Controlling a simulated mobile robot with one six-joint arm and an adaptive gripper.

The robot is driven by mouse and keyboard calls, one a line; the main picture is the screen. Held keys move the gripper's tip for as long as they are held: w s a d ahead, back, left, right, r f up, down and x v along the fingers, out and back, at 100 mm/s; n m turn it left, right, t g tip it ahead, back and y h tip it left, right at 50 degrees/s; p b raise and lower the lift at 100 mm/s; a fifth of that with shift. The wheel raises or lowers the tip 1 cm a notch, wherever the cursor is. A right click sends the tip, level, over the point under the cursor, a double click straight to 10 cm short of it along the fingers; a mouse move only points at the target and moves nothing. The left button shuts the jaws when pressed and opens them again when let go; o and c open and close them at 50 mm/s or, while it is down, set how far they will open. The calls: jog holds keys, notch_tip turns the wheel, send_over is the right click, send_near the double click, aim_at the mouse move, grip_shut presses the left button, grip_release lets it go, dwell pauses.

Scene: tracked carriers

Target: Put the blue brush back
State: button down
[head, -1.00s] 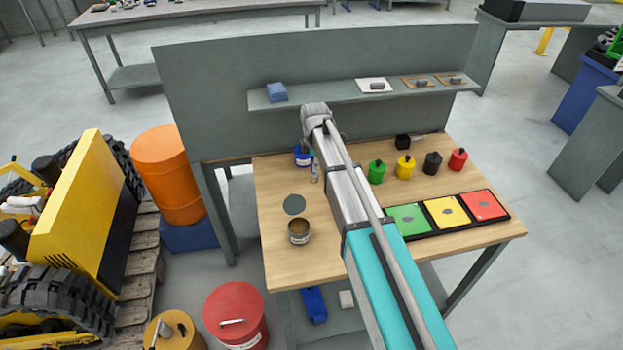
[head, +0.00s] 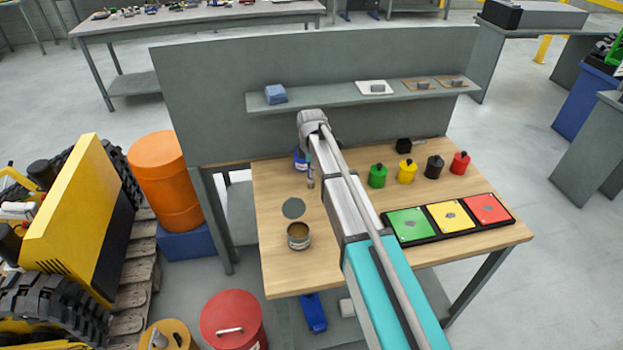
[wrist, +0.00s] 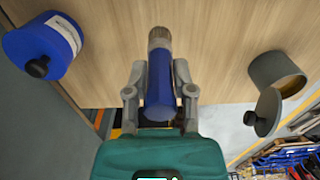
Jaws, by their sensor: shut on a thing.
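My gripper (wrist: 160,88) is shut on the blue handle of the brush (wrist: 160,72). Its tan-grey bristle end points away from my gripper, over the wooden table. In the head view the brush (head: 310,178) shows as a small upright piece beside my arm, and the arm hides most of my gripper. A blue can (wrist: 45,48) with a black-knobbed lid is left of the brush in the wrist view; part of this can (head: 299,162) shows behind the arm in the head view. A grey open can (wrist: 268,72) stands to the right, with its round lid (wrist: 262,113) beside it.
Green (head: 377,176), yellow (head: 406,172), black (head: 433,166) and red (head: 460,163) cans stand right of my arm. A black tray (head: 420,241) with coloured panels lies in front. A grey shelf (head: 340,99) is on the back panel. The table's left front (head: 275,265) is clear.

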jog(key=shift+f+b, duration=1.25)
jog(key=shift+f, duration=0.3)
jog(key=shift+f, duration=0.15)
jog(key=shift+c, duration=2.3)
grip_release()
jog(key=shift+r, duration=0.25)
notch_tip(320, 180, up, 12)
jog(key=p, duration=1.2)
jog(key=s+d+m, duration=2.1)
jog(key=s+d, duration=0.2)
jog(key=s, duration=0.3)
